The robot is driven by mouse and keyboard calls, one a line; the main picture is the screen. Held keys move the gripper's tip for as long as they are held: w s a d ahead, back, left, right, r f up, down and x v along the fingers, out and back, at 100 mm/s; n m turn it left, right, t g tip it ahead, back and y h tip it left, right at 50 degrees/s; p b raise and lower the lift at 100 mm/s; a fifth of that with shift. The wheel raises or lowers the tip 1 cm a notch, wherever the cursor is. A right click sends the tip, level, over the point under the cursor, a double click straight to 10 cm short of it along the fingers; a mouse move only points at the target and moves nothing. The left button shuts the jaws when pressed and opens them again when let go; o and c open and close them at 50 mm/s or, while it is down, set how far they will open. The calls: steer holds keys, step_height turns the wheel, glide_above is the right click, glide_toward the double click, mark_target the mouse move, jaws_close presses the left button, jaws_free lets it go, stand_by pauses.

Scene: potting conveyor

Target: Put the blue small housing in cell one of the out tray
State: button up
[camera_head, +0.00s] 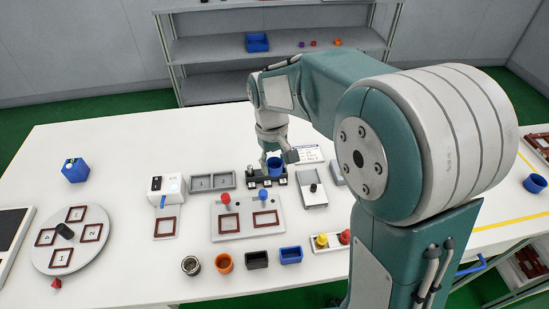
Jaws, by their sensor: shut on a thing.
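My gripper (277,157) points down over the back middle of the white table, shut on a small blue round housing (275,168). The fingers partly hide the housing. It is at a black rack (251,184) with white labels along its front; I cannot tell if it rests in the rack or hangs just above it. Left of the rack lies a grey tray (213,182) with two empty-looking cells.
A fixture plate (247,231) with red and blue knobs lies in front of the rack. An orange cup (224,262), a black box (257,260) and a blue box (291,255) stand nearer. A round numbered turntable (92,258) is left. Another blue cup (535,183) is far right.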

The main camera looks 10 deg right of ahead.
steer(key=w+f, duration=0.1)
steer(key=w, duration=0.1)
steer(key=w+d+f, duration=0.1)
steer(key=w, duration=0.1)
steer(key=w+f, duration=0.1)
steer(key=w, duration=0.2)
steer(key=shift+d+f, duration=0.3)
steer(key=shift+d, duration=0.1)
steer(key=w+f, duration=0.1)
steer(key=f, duration=0.1)
steer(key=w+d+f, duration=0.1)
steer(key=w, duration=0.1)
steer(key=w+d+f, duration=0.1)
steer(key=w+f, duration=0.1)
steer(key=shift+f, duration=2)
steer(key=shift+f, duration=0.15)
steer(key=o, duration=0.9)
steer(key=shift+c, duration=0.2)
